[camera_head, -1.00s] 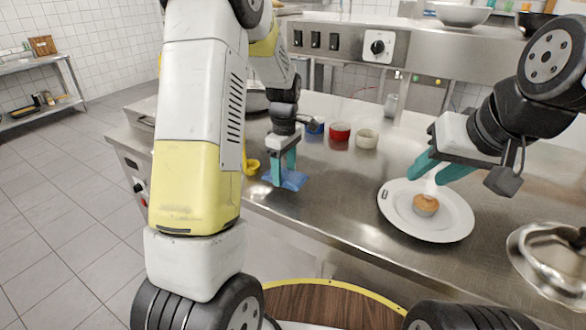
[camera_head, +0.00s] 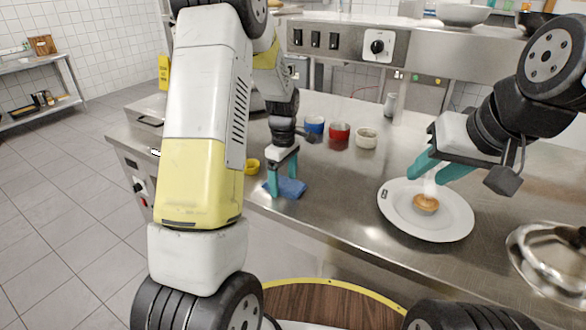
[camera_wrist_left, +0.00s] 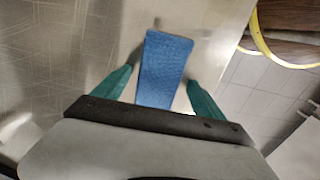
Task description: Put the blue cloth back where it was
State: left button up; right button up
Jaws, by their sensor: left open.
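The blue cloth (camera_head: 292,187) lies on the steel counter near its front edge. My left gripper (camera_head: 282,182) is just over it, pointing down and open. In the left wrist view the cloth (camera_wrist_left: 165,72) lies as a narrow strip between the two spread teal fingers (camera_wrist_left: 158,88), with gaps on both sides. My right gripper (camera_head: 437,173) is over the white plate (camera_head: 455,224), just above a muffin (camera_head: 426,204). A pale shape shows between its teal fingers, and I cannot tell whether it is gripped.
Blue (camera_head: 314,125), red (camera_head: 339,131) and white (camera_head: 366,138) cups stand behind the cloth. A yellow cup (camera_head: 252,167) is left of my left gripper. A metal lid (camera_head: 548,256) is at the right. The counter between cloth and plate is clear.

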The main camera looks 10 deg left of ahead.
aim_at(284, 182)
pick_arm(q)
jog(key=s+r+m+t+h, duration=0.1)
jog(key=s+r+m, duration=0.15)
jog(key=r, duration=0.65)
jog(key=s+r+m+t, duration=0.1)
jog(key=s+r, duration=0.2)
jog(key=r, duration=0.6)
jog(key=s+d+r+m+t, duration=0.1)
jog(key=s+r+m+t, duration=0.1)
jog(key=s+m, duration=0.3)
jog(key=s+d+r+m+t+h, duration=0.1)
jog(key=s+r+m, duration=0.3)
jog(key=s, duration=0.9)
jog(key=shift+s+m+t, duration=0.4)
jog(key=shift+m+t, duration=0.3)
jog(key=shift+m, duration=0.35)
